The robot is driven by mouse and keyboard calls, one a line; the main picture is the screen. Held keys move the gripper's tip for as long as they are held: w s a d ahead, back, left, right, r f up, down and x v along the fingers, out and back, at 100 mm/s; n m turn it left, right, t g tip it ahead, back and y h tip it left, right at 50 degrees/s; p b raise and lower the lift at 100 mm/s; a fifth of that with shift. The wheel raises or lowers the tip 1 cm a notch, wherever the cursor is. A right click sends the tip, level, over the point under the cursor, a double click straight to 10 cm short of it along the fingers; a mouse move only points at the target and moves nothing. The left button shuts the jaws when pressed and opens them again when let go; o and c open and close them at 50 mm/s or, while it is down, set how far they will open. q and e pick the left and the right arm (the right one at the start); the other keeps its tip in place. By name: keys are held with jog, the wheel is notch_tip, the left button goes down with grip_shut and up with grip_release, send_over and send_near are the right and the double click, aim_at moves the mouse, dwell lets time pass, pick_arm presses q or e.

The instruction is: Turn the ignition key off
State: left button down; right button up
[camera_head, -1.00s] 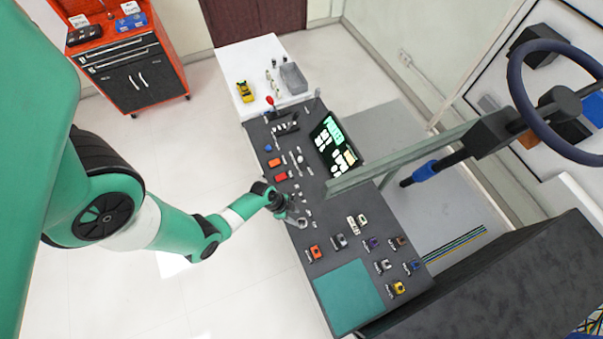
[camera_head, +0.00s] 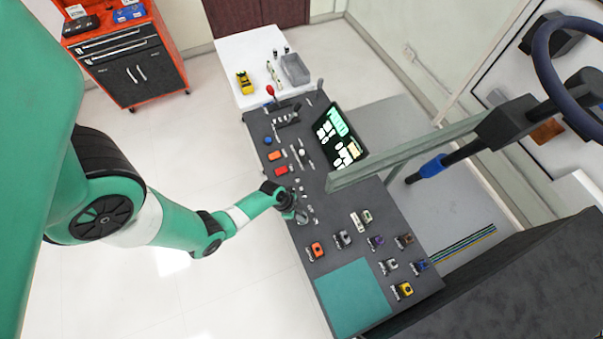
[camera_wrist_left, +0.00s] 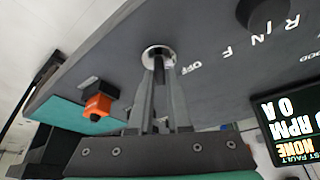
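My left gripper (camera_head: 300,215) is over the middle of the dark console (camera_head: 285,236), near its left edge. In the left wrist view, the fingers (camera_wrist_left: 159,75) point at a round silver-rimmed ignition switch (camera_wrist_left: 158,53). The fingertips are close together on both sides of the dark ignition key (camera_wrist_left: 159,66) and appear shut on it. The fingers hide most of the key. White lettering beside the switch includes OFF (camera_wrist_left: 197,67). The key is too small to make out in the head view. My right gripper is not in view.
An orange control (camera_wrist_left: 97,104) is near the fingers in the wrist view. A lit screen (camera_head: 338,138) stands on the console. Several small coloured controls and a teal mat (camera_head: 353,298) lie toward the near end. A steering wheel (camera_head: 560,75) hangs at right.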

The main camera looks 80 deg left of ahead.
pick_arm(q)
jog(key=shift+n, duration=0.4)
jog(key=n+y+p, duration=0.1)
jog(key=n, duration=0.2)
jog(key=shift+d+r+n+y, duration=0.1)
jog(key=shift+d+n+y, duration=0.05)
jog(key=shift+n+y, duration=0.2)
jog(key=shift+n+y+p, duration=0.5)
jog(key=shift+n+y, duration=0.05)
jog(key=shift+n, duration=0.7)
jog(key=n, duration=0.2)
jog(key=shift+d+n+y, duration=0.1)
jog(key=shift+n+y, duration=0.2)
jog(key=shift+y, duration=0.1)
jog(key=shift+n+g+y+b, duration=0.35)
jog(key=shift+n+g+y, duration=0.05)
jog(key=shift+n, duration=0.7)
jog(key=c, duration=0.9)
grip_release()
jog(key=shift+o, duration=0.2)
